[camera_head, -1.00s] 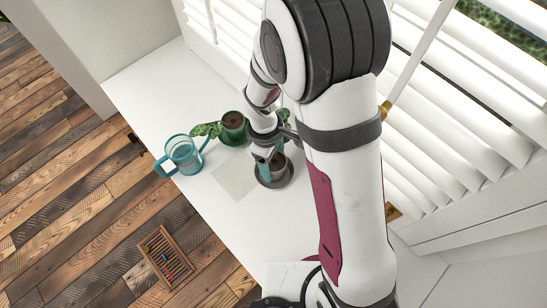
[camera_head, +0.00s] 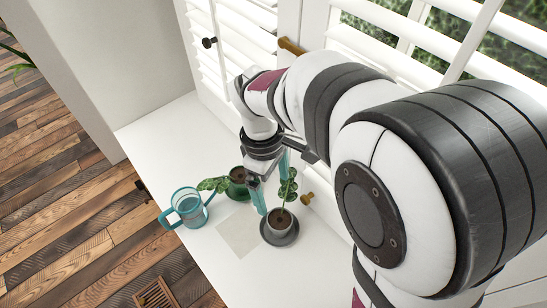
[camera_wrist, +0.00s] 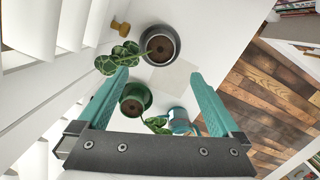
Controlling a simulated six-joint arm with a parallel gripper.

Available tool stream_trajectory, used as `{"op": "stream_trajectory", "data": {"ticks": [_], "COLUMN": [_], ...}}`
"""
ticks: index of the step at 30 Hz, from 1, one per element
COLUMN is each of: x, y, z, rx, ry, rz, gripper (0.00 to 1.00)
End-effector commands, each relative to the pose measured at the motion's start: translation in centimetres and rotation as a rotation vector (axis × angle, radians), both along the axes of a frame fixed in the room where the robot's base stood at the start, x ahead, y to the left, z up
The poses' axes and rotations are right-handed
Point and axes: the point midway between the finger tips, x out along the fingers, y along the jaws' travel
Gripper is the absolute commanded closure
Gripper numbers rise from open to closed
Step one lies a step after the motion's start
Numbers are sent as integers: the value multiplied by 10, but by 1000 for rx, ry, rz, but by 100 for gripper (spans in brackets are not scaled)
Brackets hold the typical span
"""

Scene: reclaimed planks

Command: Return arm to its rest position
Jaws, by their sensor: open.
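My gripper (camera_head: 272,196) is open, with its two teal fingers pointing down above the white surface. Nothing shows between the fingers in the wrist view (camera_wrist: 160,76). In the head view it appears just behind and above a grey pot (camera_head: 280,221) with a leafy plant, standing upright on a dark saucer. That pot lies beyond the fingertips in the wrist view (camera_wrist: 161,47). A green pot (camera_head: 238,189) with a plant stands to its left, partly hidden by my arm.
A teal-rimmed clear jug (camera_head: 187,207) stands left of the pots, near the surface's edge. A pale square mat (camera_head: 238,233) lies flat between them. White shutters (camera_head: 235,60) and a wall border the back. The white surface (camera_head: 240,270) is clear in front.

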Motion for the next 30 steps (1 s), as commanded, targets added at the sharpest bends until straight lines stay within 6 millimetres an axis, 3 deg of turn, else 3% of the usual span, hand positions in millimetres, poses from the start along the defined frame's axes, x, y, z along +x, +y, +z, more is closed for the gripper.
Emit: {"op": "stream_trajectory", "data": {"ticks": [3, 8, 11, 15, 18, 20, 23, 30], "x": [1, -2, -31, -107, -147, -160, -169, -168], "y": [2, -2, -35, -81, -90, -91, -91, -91], "z": [15, 22, 40, 54, 49, 46, 43, 43], "rx": [0, 3, 38, 102, 134, 146, 149, 149], "ry": [-1, -3, -19, -19, 0, 10, 20, 19], "rz": [0, -34, -352, -1046, -1413, -1546, -1631, -1628], "gripper": [0, 0, 0, 0, 0, 0, 0, 0]}}
